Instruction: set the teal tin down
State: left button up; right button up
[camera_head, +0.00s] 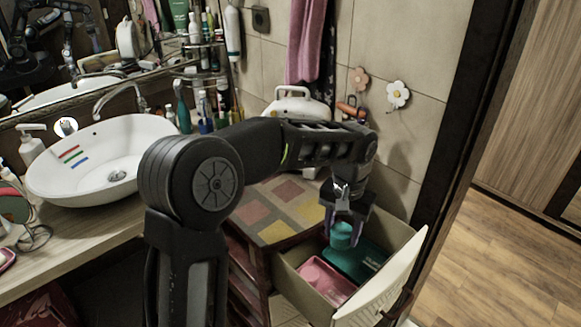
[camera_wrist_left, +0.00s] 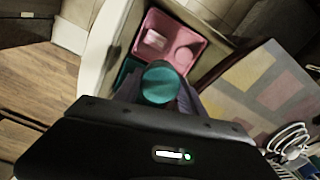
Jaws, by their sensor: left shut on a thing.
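My left gripper (camera_head: 345,218) points down over the open drawer and is shut on the teal tin (camera_head: 342,235). The tin is round with a flat lid; its top also shows between the fingers in the left wrist view (camera_wrist_left: 161,83). Inside the drawer (camera_head: 408,262) are a pink tray (camera_head: 325,280) and a dark teal tray (camera_head: 352,262). The tin is above or in the drawer near the dark teal tray; I cannot tell whether it touches anything. The pink tray in the wrist view (camera_wrist_left: 171,30) holds a pink box-like piece and a round pink piece. My right gripper is not in view.
A cabinet with a multicoloured checked top (camera_head: 278,208) stands beside the drawer, with a white appliance (camera_head: 297,104) at its back. A white basin (camera_head: 90,165) and a counter with bottles are at left. The wooden floor (camera_head: 500,250) at right is clear.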

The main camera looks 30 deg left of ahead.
aim_at(339, 247)
pick_arm(q)
notch_tip(339, 247, down, 6)
jog(key=shift+f+b, duration=0.1)
jog(key=shift+b, duration=0.6)
